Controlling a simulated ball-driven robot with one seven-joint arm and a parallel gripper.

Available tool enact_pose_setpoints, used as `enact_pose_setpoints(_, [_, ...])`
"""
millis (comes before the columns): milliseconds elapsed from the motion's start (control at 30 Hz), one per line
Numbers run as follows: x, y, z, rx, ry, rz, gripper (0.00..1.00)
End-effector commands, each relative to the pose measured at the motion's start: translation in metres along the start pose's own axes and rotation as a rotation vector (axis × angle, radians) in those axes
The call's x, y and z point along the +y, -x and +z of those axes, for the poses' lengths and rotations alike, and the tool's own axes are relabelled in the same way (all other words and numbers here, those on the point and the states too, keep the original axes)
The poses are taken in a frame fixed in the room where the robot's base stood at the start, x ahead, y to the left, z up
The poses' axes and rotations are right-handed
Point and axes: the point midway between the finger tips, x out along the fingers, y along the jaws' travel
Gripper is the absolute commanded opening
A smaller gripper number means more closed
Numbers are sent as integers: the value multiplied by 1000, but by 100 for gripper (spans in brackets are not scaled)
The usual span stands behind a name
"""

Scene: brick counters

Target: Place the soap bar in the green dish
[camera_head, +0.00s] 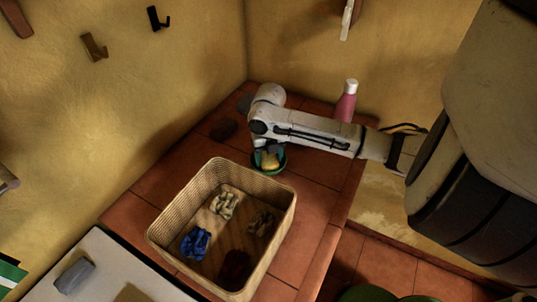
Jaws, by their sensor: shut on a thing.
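The soap bar (270,161) is a small yellow piece. It shows inside the outline of the green dish (282,168), a small round bowl on the tiled counter behind the basket. My gripper (267,151) points down over the dish and is shut on the soap bar. The arm reaches in from the right and hides the back of the dish. I cannot tell whether the soap touches the bottom of the dish.
A wicker basket (168,214) with several bundles inside stands in front of the dish. A pink bottle (346,104) stands behind the arm. The tiled counter right of the basket (318,205) is clear.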

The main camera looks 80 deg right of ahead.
Motion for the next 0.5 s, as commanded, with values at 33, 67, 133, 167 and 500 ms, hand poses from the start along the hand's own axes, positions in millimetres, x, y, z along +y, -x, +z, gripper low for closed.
enact_pose_setpoints(33, [0,0,0,-1,0,0,22])
enact_pose_setpoints(67, [0,-1,0,-1,0,0,22])
enact_pose_setpoints(133, [0,-1,0,-1,0,0,22])
enact_pose_setpoints(167, [0,-1,0,-1,0,0,22])
enact_pose_setpoints(500, [0,-1,0,0,0,0,70])
